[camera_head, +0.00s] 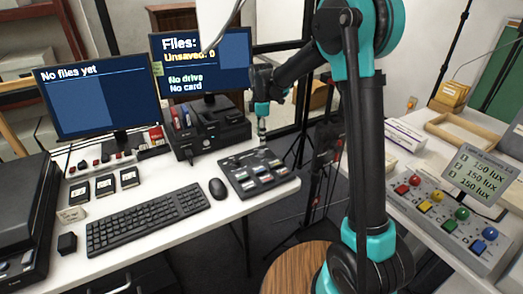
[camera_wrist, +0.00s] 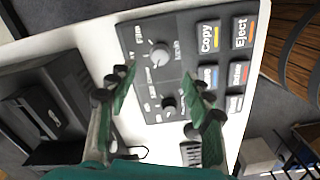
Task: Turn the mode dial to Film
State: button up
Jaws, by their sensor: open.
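The dark control panel (camera_head: 238,172) lies on the white desk, right of the mouse. In the wrist view the panel (camera_wrist: 183,40) shows two round dials. The grey dial (camera_wrist: 160,55) has a "Film" label at its upper left and other small words around it. The darker, smaller dial (camera_wrist: 169,104) sits below it in the picture. Where either dial points is too small to tell. My gripper (camera_wrist: 158,92) is open and empty, its fingers on either side of the dials in the picture, nearest the darker one. In the head view my gripper (camera_head: 262,133) points down over the panel's back edge.
Label keys such as "Copy" (camera_wrist: 208,35) and "Eject" (camera_wrist: 241,32) fill the rest of the panel. A black drive dock (camera_head: 208,130) stands behind and left. The mouse (camera_head: 217,188) and keyboard (camera_head: 148,220) lie left. A monitor (camera_head: 201,60) reads "No drive, No card".

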aim_at(261, 151)
notch_tip(261, 151, down, 8)
jog(key=shift+r, duration=0.1)
dwell(0.4)
jog(key=c, duration=1.2)
